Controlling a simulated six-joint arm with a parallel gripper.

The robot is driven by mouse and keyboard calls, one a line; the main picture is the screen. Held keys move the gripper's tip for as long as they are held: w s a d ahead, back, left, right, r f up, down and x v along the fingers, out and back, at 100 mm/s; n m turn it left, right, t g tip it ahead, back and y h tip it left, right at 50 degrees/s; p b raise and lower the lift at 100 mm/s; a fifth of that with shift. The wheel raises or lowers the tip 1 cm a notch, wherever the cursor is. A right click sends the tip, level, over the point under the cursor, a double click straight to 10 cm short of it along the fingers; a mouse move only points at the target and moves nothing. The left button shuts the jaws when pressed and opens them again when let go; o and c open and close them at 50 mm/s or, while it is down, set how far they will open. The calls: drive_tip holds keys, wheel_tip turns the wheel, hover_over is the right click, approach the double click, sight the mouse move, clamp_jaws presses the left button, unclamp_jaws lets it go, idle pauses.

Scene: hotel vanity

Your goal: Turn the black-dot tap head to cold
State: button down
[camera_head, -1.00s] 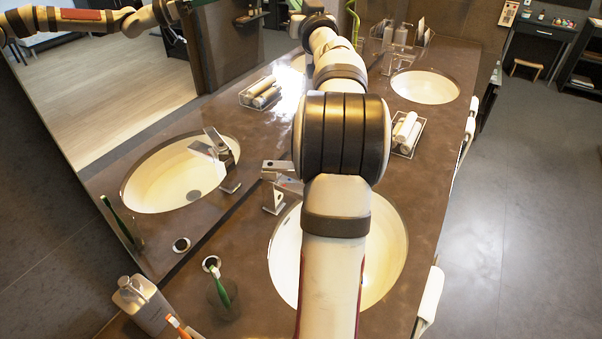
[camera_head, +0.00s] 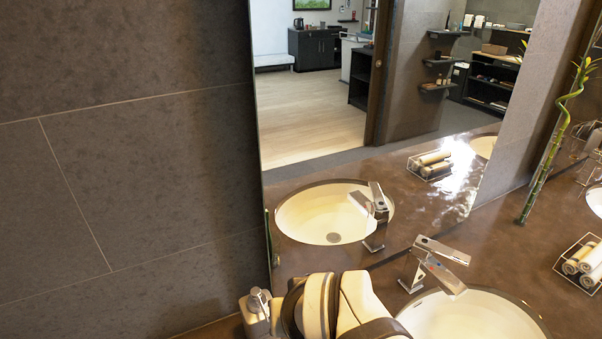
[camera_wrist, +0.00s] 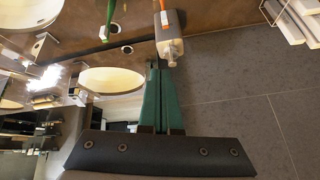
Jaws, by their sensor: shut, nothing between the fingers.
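A chrome single-lever tap (camera_head: 435,262) stands behind the near sink (camera_head: 470,318) in the head view. Its flat lever head sits above the spout. I cannot make out a black dot on it, so I cannot tell whether it is the black-dot tap. Another tap, at the far right edge, is only partly in view. My gripper (camera_wrist: 158,70) shows in the wrist view with green fingers, shut and empty. Its tips appear close to a soap bottle (camera_wrist: 169,46) with a pale pump; I cannot tell whether they touch. The gripper is not visible in the head view.
In the head view, my arm covers the counter left of the sink, beside a soap bottle (camera_head: 255,315). The mirror (camera_head: 330,150) reflects the sink and tap. Rolled towels (camera_head: 583,262) and a bamboo stalk (camera_head: 540,150) are at right.

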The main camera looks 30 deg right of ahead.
drive_tip(key=w+d+r+n+t+h, duration=0.1)
drive_tip(key=w+d+n+h, duration=0.2)
drive_tip(key=d, duration=0.6)
drive_tip(key=w+d+r+t+h, duration=0.15)
drive_tip(key=w+d, duration=0.25)
drive_tip(key=d, duration=0.5)
drive_tip(key=s+d+f+n+t+h, duration=0.15)
drive_tip(key=d+f+n, duration=0.3)
drive_tip(key=d, duration=0.45)
drive_tip(key=s+d+f+n+t+h, duration=0.1)
drive_tip(key=s+d+f+n, duration=0.3)
drive_tip(key=d, duration=0.5)
drive_tip(key=s+a+f+n+t+y, duration=0.2)
drive_tip(key=s+f+n+t, duration=0.5)
drive_tip(key=s, duration=0.5)
drive_tip(key=shift+m+g, duration=0.25)
drive_tip(key=shift+g, duration=0.55)
drive_tip(key=x, duration=0.8)
drive_tip(key=shift+w+f, duration=0.3)
drive_tip(key=shift+w, duration=0.1)
drive_tip(key=w+d, duration=0.2)
drive_tip(key=d, duration=0.1)
drive_tip(key=shift+w, duration=0.15)
drive_tip(key=shift+w+d, duration=0.2)
drive_tip(key=shift+d, duration=0.3)
